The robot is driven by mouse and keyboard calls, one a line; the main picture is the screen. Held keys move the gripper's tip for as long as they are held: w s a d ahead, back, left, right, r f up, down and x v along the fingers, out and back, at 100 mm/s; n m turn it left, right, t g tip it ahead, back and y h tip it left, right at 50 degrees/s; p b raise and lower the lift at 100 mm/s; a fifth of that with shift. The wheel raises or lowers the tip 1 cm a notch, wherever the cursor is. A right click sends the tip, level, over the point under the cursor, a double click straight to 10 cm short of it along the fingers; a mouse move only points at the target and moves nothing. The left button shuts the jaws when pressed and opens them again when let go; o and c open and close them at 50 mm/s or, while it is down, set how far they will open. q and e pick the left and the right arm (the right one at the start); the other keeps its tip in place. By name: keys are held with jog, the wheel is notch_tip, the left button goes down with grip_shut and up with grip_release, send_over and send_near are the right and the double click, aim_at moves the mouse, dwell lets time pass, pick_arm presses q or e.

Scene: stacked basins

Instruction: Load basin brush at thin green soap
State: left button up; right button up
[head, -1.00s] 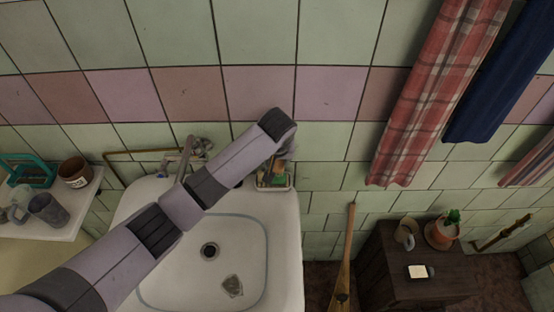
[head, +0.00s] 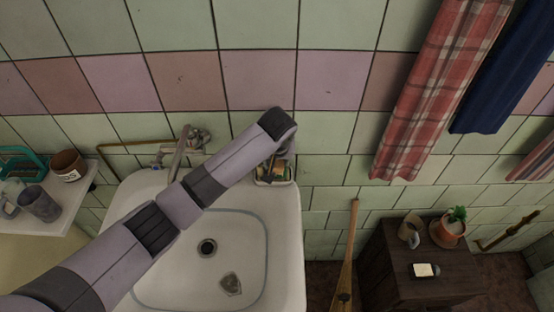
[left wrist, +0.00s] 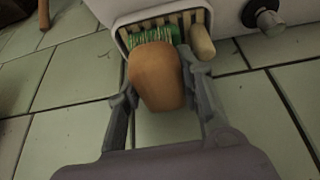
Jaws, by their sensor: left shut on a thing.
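My left gripper (left wrist: 160,100) is shut on the basin brush (left wrist: 155,78), whose rounded tan wooden body fills the space between the fingers. The brush's far end meets or overlaps the thin green soap (left wrist: 174,33) in the slatted soap dish (left wrist: 125,38). In the head view the dish (head: 289,182) sits at the basin's back right corner. My left arm reaches across the basin and its wrist hides most of the gripper. My right gripper is not in view.
A beige rounded bar (left wrist: 202,42) lies beside the green soap. The white basin (head: 292,240) has a tap (head: 181,150) behind it. A wooden stick (head: 349,245) leans right of it. A dark cabinet (head: 385,275) stands farther right, and a shelf with cups (head: 70,215) stands left.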

pick_arm(q)
jog(key=shift+f, duration=0.55)
dwell(0.5)
jog(key=shift+s+f, duration=0.15)
jog(key=shift+f, duration=0.05)
dwell(2.0)
jog(key=shift+p, duration=0.3)
notch_tip(320, 180, up, 7)
jog(key=p, duration=0.8)
jog(key=shift+r, duration=0.2)
jog(key=shift+f, duration=0.1)
